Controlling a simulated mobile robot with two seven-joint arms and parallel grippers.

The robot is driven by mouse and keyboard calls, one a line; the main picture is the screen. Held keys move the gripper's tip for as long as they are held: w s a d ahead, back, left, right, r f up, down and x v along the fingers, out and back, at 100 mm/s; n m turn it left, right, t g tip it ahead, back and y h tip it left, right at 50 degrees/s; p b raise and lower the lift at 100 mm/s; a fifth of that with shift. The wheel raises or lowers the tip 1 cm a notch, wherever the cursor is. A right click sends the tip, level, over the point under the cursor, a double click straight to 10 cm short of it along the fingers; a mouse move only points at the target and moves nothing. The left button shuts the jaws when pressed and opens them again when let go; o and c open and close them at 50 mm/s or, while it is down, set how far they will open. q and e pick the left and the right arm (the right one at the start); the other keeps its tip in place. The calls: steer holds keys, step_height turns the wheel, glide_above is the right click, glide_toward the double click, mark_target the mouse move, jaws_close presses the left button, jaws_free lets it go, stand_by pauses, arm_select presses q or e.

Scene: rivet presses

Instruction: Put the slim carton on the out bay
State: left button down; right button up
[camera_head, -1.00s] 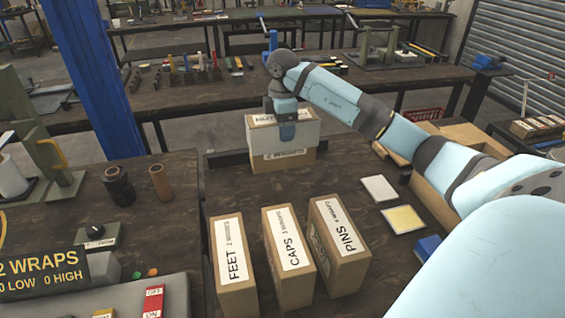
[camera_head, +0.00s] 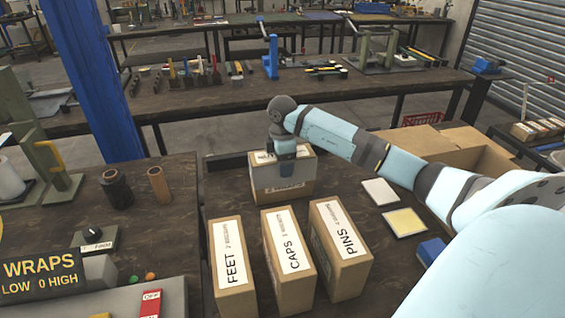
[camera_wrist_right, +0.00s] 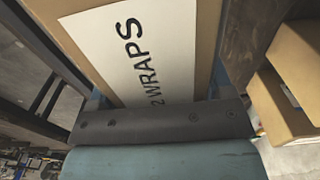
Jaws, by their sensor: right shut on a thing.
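A brown carton (camera_head: 297,180) with white labels is in my right gripper (camera_head: 284,160). It is upright over the back of the near table, behind the row of labelled cartons. I cannot tell whether its base touches the table. In the right wrist view the held carton (camera_wrist_right: 205,30) has a white label whose end reads "2 WRAPS". The gripper (camera_wrist_right: 160,120) covers its lower part there and its fingertips are hidden. A low dark bar (camera_head: 226,158) lies just left of the carton; I cannot tell if it belongs to the out bay. My left gripper is not in view.
Cartons marked FEET (camera_head: 231,268), CAPS (camera_head: 289,262) and PINS (camera_head: 340,250) stand in front. A white pad (camera_head: 380,192) and a yellow pad (camera_head: 404,222) lie to the right. A blue post (camera_head: 92,80) rises at left.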

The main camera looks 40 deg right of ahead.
steer(key=shift+r, duration=0.1)
steer(key=o, duration=1.9)
steer(key=shift+c, duration=0.2)
step_height(320, 180, up, 12)
steer(key=shift+p, duration=0.75)
steer(key=shift+r, duration=0.1)
